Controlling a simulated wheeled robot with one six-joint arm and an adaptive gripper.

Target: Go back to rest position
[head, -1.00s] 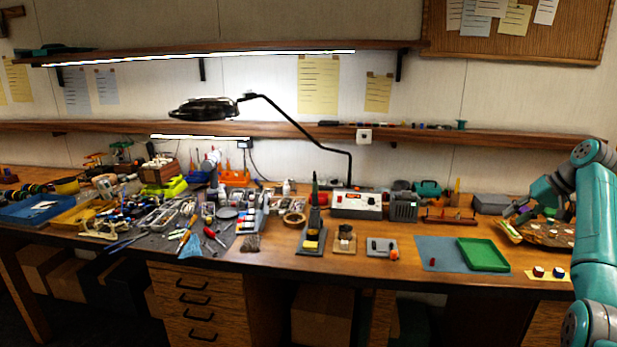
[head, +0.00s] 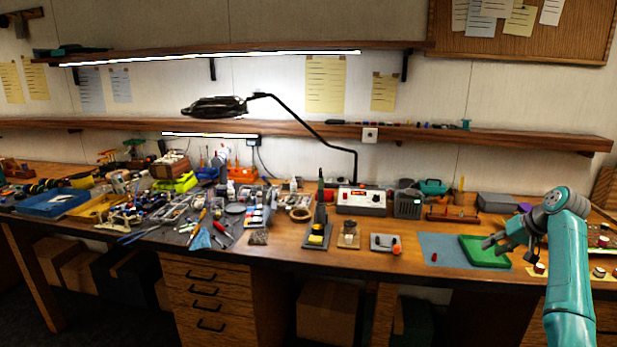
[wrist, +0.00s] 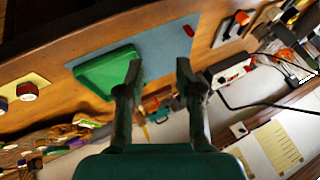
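My gripper (head: 491,246) is in front of the bench at the right in the head view, in front of or above the green tray (head: 470,255). In the wrist view my gripper (wrist: 158,75) has its two fingers apart with nothing between them. The green tray (wrist: 92,76) lies on a blue-grey mat (wrist: 165,48) left of the fingers there. A small red part (wrist: 189,31) lies on the mat and also shows in the head view (head: 434,257).
A small orange-knobbed device (head: 385,244), a soldering stand (head: 318,235) and a power supply (head: 361,202) stand left of the mat. A desk lamp (head: 214,106) arches above the bench. Tools crowd the bench's left side.

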